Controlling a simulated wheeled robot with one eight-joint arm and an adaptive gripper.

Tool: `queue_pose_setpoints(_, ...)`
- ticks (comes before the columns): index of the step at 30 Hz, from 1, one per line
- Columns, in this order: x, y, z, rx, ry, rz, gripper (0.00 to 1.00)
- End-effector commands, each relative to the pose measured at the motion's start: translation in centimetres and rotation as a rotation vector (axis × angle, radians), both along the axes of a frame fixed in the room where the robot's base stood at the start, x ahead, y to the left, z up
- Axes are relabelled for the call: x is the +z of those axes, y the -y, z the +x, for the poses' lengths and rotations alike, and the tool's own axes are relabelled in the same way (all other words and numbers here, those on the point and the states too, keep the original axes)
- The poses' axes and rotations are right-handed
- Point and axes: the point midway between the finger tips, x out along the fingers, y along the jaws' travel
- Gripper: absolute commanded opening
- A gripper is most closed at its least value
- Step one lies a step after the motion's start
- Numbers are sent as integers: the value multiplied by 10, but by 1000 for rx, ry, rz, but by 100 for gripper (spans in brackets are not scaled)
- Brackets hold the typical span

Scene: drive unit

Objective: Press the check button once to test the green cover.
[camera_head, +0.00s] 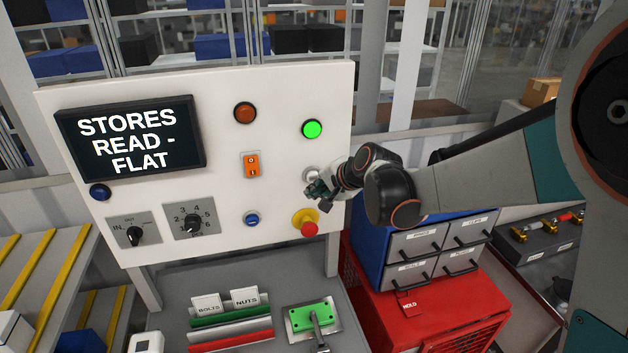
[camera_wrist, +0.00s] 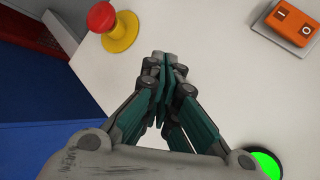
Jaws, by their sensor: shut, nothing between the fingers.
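A white control panel (camera_head: 160,85) stands upright, with no label reading check that I can make out. A pale round button (camera_head: 310,173) sits right at my gripper (camera_head: 316,189), partly hidden by it. In the wrist view my gripper (camera_wrist: 163,62) is shut and empty, its fingertips together in front of the white panel face; I cannot tell whether they touch it. A green plate (camera_head: 298,319), perhaps the green cover, lies in a grey holder on the bench, with a toggle handle over it.
The panel also carries a red mushroom button (camera_head: 309,229) just below my gripper, an orange rocker switch (camera_head: 251,164), a lit green lamp (camera_head: 312,129), a dark orange lamp (camera_head: 245,113), blue buttons (camera_head: 252,219), dials (camera_head: 190,219) and a screen (camera_head: 130,138) reading "STORES READ - FLAT".

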Motion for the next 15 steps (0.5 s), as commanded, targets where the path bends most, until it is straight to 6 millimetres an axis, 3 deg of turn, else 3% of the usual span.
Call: queue_pose_setpoints(15, 0, 13, -45, -1, 0, 1, 0)
